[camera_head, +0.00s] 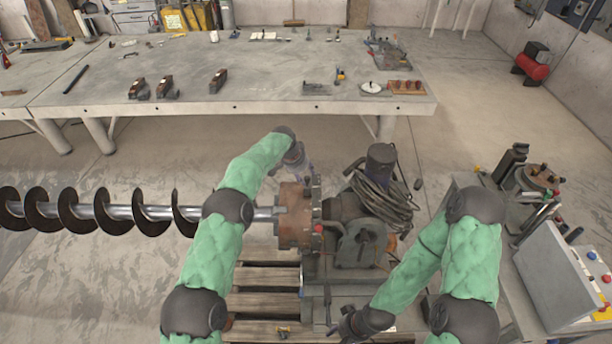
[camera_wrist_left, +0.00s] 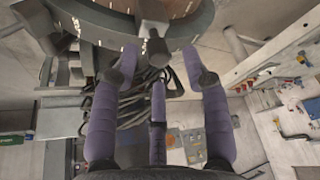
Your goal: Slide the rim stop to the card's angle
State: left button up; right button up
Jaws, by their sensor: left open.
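The positioner's round disc (camera_wrist_left: 95,22) fills the top of the left wrist view, with pale tick marks along its rim. A grey rim stop (camera_wrist_left: 155,42) sits on that rim near the middle. My left gripper (camera_wrist_left: 159,62) is open, its purple fingers spread to either side below the stop, not visibly closed on it. In the head view my left gripper (camera_head: 298,158) is just above the rusty drum (camera_head: 296,222) of the positioner; the stop cannot be made out there. My right gripper (camera_head: 350,324) is low, at the machine's front; its jaws are unclear. I cannot identify the card.
A long auger (camera_head: 120,213) runs left from the drum. Coiled cable (camera_head: 385,205) hangs behind the machine. A wooden pallet (camera_head: 262,302) lies underneath. A control box (camera_head: 562,275) stands at right. A grey workbench (camera_head: 255,85) with tools is at the back; floor between is clear.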

aim_at(307, 185)
pick_arm(q)
jog(key=shift+x, duration=1.4)
jog(key=shift+s, duration=0.1)
jog(key=c, duration=0.8)
jog(key=shift+r, duration=0.15)
grip_shut()
